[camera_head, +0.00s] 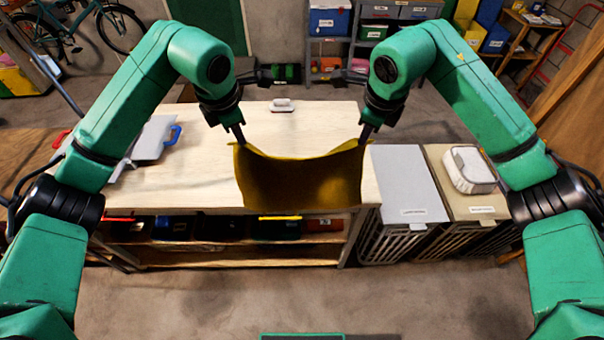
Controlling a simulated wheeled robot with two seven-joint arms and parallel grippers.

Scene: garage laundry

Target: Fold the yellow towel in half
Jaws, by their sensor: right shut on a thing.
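The yellow towel (302,182) hangs between my two grippers in the head view, above the front part of the pale wooden table (285,128). Its upper edge sags in the middle, and its lower part hangs down over the table's front edge. My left gripper (241,142) is at the towel's upper left corner, and its fingertips seem to pinch the cloth. My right gripper (363,140) is shut on the towel's upper right corner. The fingertips of both grippers are small and partly hidden by the cloth.
A small iron-like object (282,105) stands at the table's back. Grey boards with a blue handle (172,134) lie at the left. Lidded hampers (409,185) stand against the table's right, one bearing a white basket (470,168). Table surface beside the towel is bare.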

